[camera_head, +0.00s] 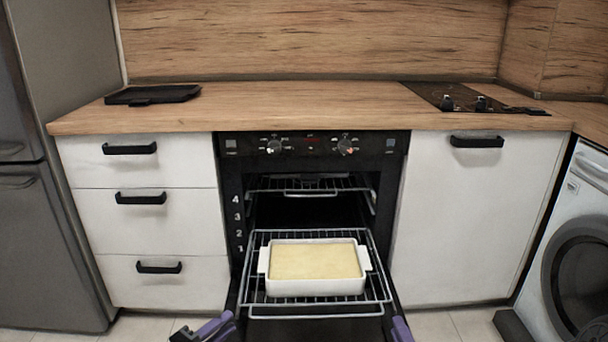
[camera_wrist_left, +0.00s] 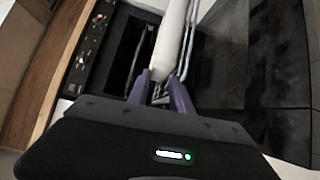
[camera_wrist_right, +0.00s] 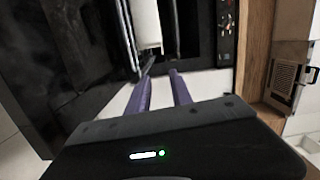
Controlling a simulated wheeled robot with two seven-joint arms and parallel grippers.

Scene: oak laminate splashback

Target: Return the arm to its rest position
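A white rectangular baking dish (camera_head: 315,287) with a pale yellow filling stands level on the pulled-out wire rack (camera_head: 377,284) of the open oven (camera_head: 229,190). My left gripper (camera_head: 226,323) is low in the head view, left of the dish and apart from it. In the left wrist view its fingers (camera_wrist_left: 163,82) stand apart with nothing held, and the white dish (camera_wrist_left: 172,38) shows beyond them. My right gripper (camera_head: 401,328) is low and right of the dish, partly cut off. In the right wrist view its fingers (camera_wrist_right: 160,75) are spread and empty.
The oven door (camera_head: 330,331) is folded down under the rack, between my grippers. A second rack (camera_head: 312,185) sits higher inside the oven. A black tray (camera_head: 152,95) lies on the wooden counter (camera_head: 290,105).

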